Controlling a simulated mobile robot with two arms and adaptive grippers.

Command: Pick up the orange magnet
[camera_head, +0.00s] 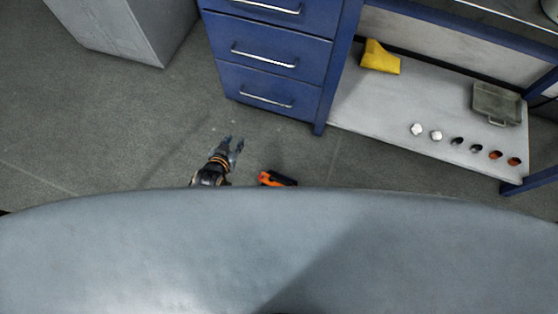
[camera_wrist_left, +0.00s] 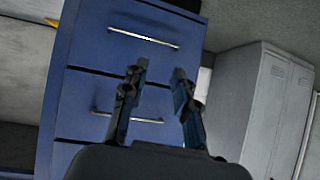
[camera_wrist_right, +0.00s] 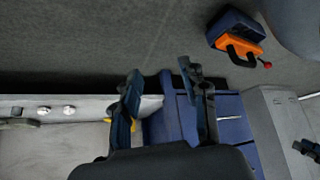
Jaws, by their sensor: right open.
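The orange magnet (camera_head: 277,179) is a small orange and black block on the floor, just beyond the edge of my own grey body in the head view. In the right wrist view the magnet (camera_wrist_right: 238,42) shows a dark blue block, an orange part, a black handle and a red knob. My left gripper (camera_head: 236,142) is left of the magnet, apart from it. Its fingers (camera_wrist_left: 157,78) are spread and empty in its wrist view. My right gripper (camera_wrist_right: 160,74) is open and empty, with the magnet beyond its fingers to the upper right. It is not visible in the head view.
A blue drawer cabinet (camera_head: 270,55) stands ahead. A grey cabinet (camera_head: 115,28) stands at upper left. The floor between is clear.

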